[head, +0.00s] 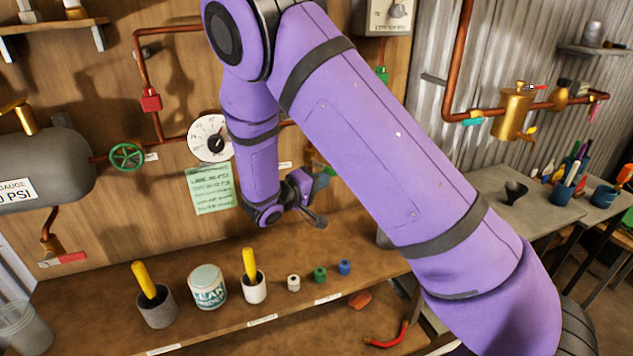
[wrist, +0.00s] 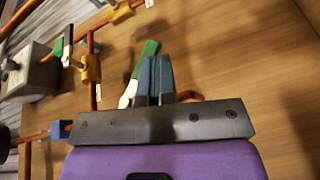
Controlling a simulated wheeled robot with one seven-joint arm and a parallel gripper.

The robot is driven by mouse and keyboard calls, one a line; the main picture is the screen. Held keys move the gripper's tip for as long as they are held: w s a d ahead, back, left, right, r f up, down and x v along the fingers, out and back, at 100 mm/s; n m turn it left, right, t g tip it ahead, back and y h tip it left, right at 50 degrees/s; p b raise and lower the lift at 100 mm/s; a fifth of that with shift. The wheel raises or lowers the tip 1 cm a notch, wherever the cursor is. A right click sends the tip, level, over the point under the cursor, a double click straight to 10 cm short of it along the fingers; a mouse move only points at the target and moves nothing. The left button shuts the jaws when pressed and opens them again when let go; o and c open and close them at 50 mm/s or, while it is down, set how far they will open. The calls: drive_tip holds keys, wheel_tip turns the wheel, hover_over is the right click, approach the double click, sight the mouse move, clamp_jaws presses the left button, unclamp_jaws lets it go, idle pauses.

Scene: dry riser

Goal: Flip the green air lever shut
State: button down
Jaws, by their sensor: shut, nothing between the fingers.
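In the wrist view, a green lever (wrist: 146,58) with a pale lower part slants up just left of my fingers, close to the wooden wall. My gripper (wrist: 154,72) is shut and empty, its blue-grey fingers together beside the lever. I cannot tell whether they touch it. In the head view, my gripper (head: 320,182) is near the wall above the bench, small and partly hidden by my arm. A bit of green shows beside it, too small to make out clearly.
Copper pipes with brass valves (wrist: 92,68) run left of my fingers in the wrist view. In the head view, a round gauge (head: 210,137), a green wheel (head: 127,157) and a green note (head: 211,188) are on the wall. Cups and a can (head: 207,287) stand on the bench (head: 100,260).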

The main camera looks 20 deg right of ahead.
drive_tip(key=d+n+t+h, duration=0.1)
drive_tip(key=n+h, duration=0.1)
drive_tip(key=h, duration=0.1)
drive_tip(key=shift+d+r+t, duration=0.3)
drive_tip(key=shift+d+t, duration=0.05)
drive_tip(key=shift+t, duration=0.05)
drive_tip(key=s+r, duration=0.2)
drive_tip(key=s, duration=0.6)
drive_tip(key=s+a+r, duration=0.1)
drive_tip(key=s+r, duration=0.2)
drive_tip(key=s, duration=0.5)
